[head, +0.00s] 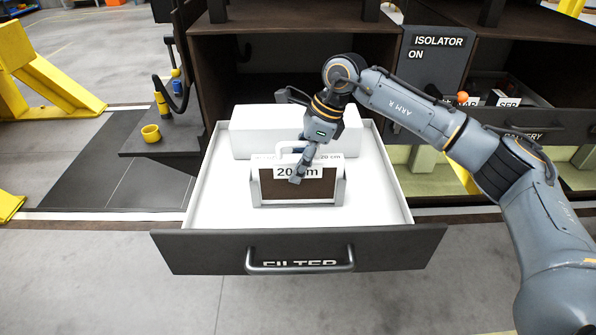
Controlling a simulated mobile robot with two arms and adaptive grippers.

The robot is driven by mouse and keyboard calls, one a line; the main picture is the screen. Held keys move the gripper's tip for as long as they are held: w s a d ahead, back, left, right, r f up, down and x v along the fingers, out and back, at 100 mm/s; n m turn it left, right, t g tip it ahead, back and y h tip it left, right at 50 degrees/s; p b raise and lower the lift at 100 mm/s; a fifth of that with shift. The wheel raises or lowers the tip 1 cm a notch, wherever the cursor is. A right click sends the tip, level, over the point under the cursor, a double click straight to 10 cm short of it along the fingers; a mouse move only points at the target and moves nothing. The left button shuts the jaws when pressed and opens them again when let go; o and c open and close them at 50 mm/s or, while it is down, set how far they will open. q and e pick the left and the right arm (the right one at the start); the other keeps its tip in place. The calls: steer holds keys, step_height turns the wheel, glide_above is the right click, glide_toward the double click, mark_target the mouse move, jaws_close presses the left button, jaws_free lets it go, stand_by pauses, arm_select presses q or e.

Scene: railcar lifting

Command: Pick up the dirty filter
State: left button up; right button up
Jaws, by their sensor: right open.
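The dirty filter (265,187) is a brown panel in a pale frame with a white handle on top and a "20 cm" label. It stands upright in the open white drawer (375,205) marked FILTER. My right gripper (299,170) is open at the filter's top, right of the handle's middle, with its fingers in front of the label. Whether the fingers touch the handle cannot be told. My left gripper is not in view.
A white block (250,130) lies behind the filter in the drawer. A yellow cup (151,133) stands on a dark shelf at left. An ISOLATOR ON panel (433,65) and a BATTERY compartment (520,133) are at right. Yellow stands (50,75) are at far left.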

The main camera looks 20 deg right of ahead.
steer(key=shift+w+a+f, duration=0.1)
steer(key=shift+f, duration=0.1)
jaws_close()
steer(key=shift+r, duration=0.15)
